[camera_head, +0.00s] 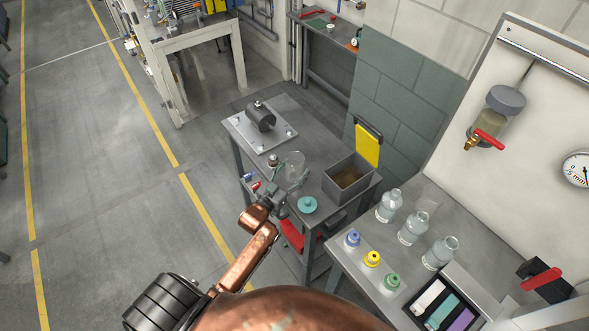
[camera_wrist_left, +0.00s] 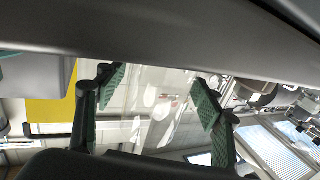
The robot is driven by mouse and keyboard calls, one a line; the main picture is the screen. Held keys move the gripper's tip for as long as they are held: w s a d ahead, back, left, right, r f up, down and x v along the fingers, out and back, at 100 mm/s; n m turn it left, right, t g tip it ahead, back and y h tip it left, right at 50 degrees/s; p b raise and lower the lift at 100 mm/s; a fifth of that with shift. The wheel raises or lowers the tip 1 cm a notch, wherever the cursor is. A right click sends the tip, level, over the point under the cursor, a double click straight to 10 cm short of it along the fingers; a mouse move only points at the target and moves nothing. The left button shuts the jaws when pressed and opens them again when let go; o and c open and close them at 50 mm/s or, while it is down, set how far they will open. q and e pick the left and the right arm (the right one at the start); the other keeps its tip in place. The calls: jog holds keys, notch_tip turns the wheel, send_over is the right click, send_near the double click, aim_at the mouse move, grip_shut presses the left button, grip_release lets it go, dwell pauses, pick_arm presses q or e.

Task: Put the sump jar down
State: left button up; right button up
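The sump jar (camera_head: 295,168) is a clear glass jar at the small grey table in the head view. My left gripper (camera_head: 281,192) is at its near side. In the left wrist view the clear jar (camera_wrist_left: 158,105) fills the space between the green finger pads of my left gripper (camera_wrist_left: 160,98), which appear closed against its sides. The glass is see-through, so its edges are faint. I cannot tell whether its bottom touches the table. My right gripper is not in view.
On the same table (camera_head: 322,215) are a metal plate (camera_head: 242,138) with a dark pump (camera_head: 260,117), a teal lid (camera_head: 307,205), and a grey bin (camera_head: 334,187) with a yellow item (camera_head: 367,145) behind it. Bottles (camera_head: 413,228) and coloured caps (camera_head: 372,258) stand on the right bench.

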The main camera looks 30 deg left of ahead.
pick_arm(q)
jog(key=shift+o, duration=0.2)
jog(key=shift+s+f, duration=0.1)
jog(key=shift+s, duration=0.25)
jog(key=s, duration=1.1)
jog(key=shift+s+a, duration=0.15)
jog(key=shift+c, duration=0.2)
grip_shut()
dwell(0.4)
dwell(1.0)
